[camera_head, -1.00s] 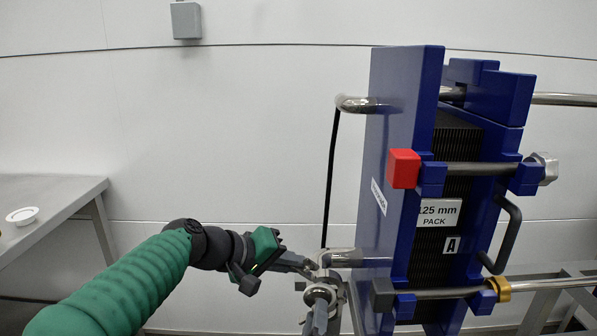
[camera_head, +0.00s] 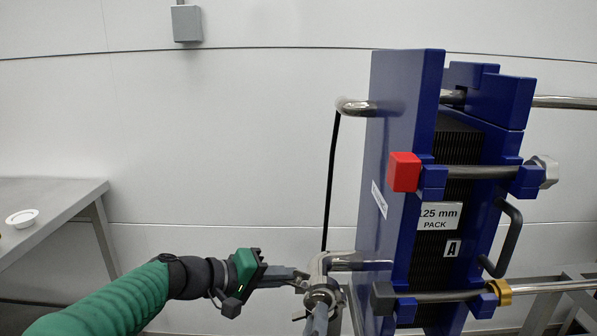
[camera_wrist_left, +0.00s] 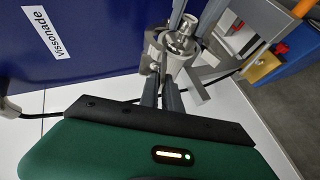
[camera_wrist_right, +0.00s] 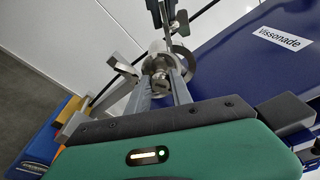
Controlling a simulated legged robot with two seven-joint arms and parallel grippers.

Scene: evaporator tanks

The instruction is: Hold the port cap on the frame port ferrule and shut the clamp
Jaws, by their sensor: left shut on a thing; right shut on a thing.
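The frame port (camera_head: 345,262) is a steel pipe at the lower left of the blue pack. At its end, the clamp (camera_head: 318,290) and cap overlap in the head view. My left gripper (camera_head: 304,282) comes in from the left. It is shut on a thin part that seems to be the clamp (camera_wrist_left: 155,58). My right gripper (camera_wrist_right: 164,82) comes up from below, its fingers shut on a small steel piece that looks like the port cap (camera_wrist_right: 160,80). A curved clamp half (camera_wrist_right: 183,62) stands out beside it. The fingers hide whether the cap seats flush.
The blue plate pack (camera_head: 402,160), with a red block (camera_head: 404,172), stands close on the right. A grey bench (camera_head: 60,205) with a white dish (camera_head: 22,218) is at the left. Wall space between them is clear.

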